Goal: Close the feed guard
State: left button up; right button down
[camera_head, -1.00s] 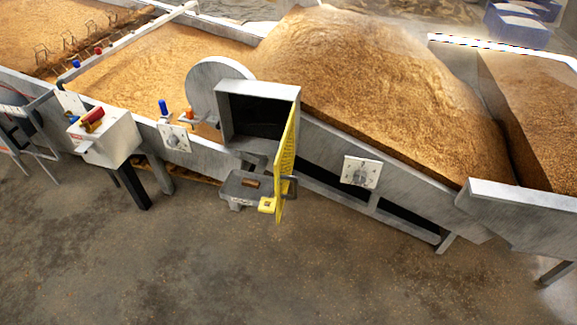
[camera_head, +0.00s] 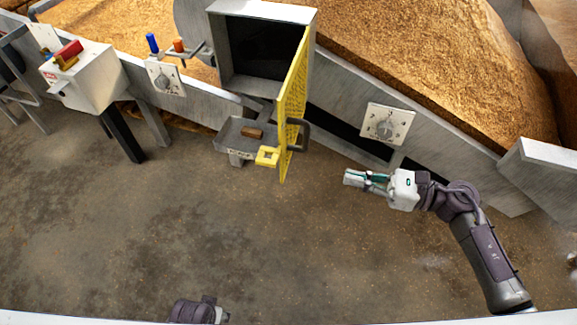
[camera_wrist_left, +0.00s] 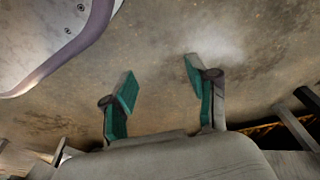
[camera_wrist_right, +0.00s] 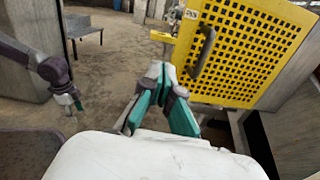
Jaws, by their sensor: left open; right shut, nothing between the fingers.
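The yellow feed guard (camera_head: 291,100) stands swung open, edge-on in the head view, hinged at the right side of a grey box with a dark opening (camera_head: 262,48). A dark handle (camera_head: 298,134) sits on its right face. A yellow latch block (camera_head: 267,156) is near its lower edge. In the right wrist view the perforated guard (camera_wrist_right: 245,50) and its handle (camera_wrist_right: 203,52) are ahead. My right gripper (camera_head: 350,178) is shut and empty, right of the guard and apart from it. My left gripper (camera_wrist_left: 158,88) is open and empty over the floor.
A grey tray (camera_head: 240,134) with a brown block stands left of the guard. A dial plate (camera_head: 386,124) is on the trough wall at right. A control box with a red switch (camera_head: 82,75) stands at left. The floor in front is clear.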

pick_arm(q)
jog(key=s+f, duration=0.1)
jog(key=s+f+p, duration=0.1)
jog(key=f, duration=0.1)
jog(key=s+f+p, duration=0.1)
jog(key=shift+s+a+f, duration=0.2)
jog(key=shift+a+f, duration=0.05)
jog(key=shift+f, duration=0.1)
pick_arm(e)
jog(key=w+a+n+g, duration=0.1)
jog(key=w+a, duration=0.1)
jog(key=a, duration=1.2)
jog(key=shift+w+r, duration=0.25)
